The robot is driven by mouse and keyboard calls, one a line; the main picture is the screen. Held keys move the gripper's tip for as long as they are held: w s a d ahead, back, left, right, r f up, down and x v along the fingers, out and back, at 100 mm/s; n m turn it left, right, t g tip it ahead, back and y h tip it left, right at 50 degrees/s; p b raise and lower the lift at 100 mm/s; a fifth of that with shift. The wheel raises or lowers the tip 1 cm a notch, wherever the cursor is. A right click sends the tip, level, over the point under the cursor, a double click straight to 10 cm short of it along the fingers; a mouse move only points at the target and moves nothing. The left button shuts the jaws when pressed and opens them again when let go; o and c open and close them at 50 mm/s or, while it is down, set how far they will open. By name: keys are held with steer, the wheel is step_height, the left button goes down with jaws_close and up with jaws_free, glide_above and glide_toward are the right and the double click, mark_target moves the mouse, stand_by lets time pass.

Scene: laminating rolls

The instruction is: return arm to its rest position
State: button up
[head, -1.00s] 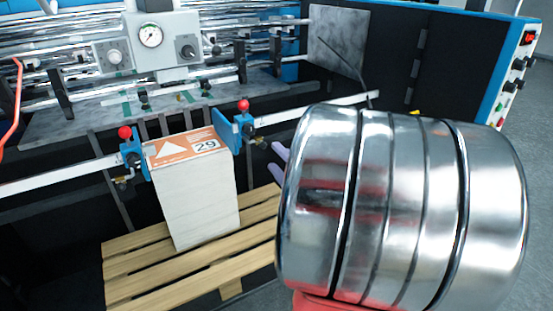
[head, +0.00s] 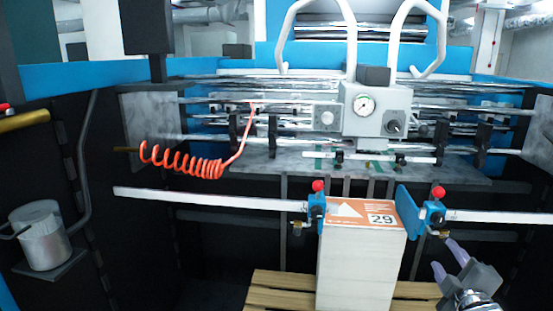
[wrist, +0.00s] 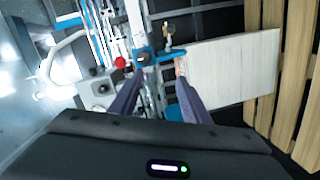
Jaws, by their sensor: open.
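My gripper (head: 443,254) is at the lower right of the head view, just right of the paper stack (head: 360,268). Its two purple-grey fingers are apart with nothing between them. In the wrist view the open fingers of my gripper (wrist: 158,70) point toward the blue clamps and the red knob. The stack's white side (wrist: 232,70) lies to their right in that view. Most of my arm is outside the head view.
The stack, with an orange label marked 29, stands on a wooden pallet (head: 275,290). A white rail (head: 220,201) with blue clamps and red knobs (head: 318,186) crosses by its top. A gauge box (head: 372,110), a coiled orange hose (head: 185,163) and a metal pot (head: 40,235) are around.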

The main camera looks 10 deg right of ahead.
steer(key=s+a+f+m+g+y, duration=0.2)
steer(key=a+m+g, duration=0.4)
steer(key=a, duration=0.9)
steer(key=s+a+f+m+g+y, duration=0.2)
steer(key=s+a+m+g+y, duration=0.1)
steer(key=s+a, duration=0.8)
steer(key=a+y, duration=0.1)
steer(key=a, duration=0.3)
steer(key=shift+s+a+m, duration=0.3)
steer(key=shift+a, duration=0.05)
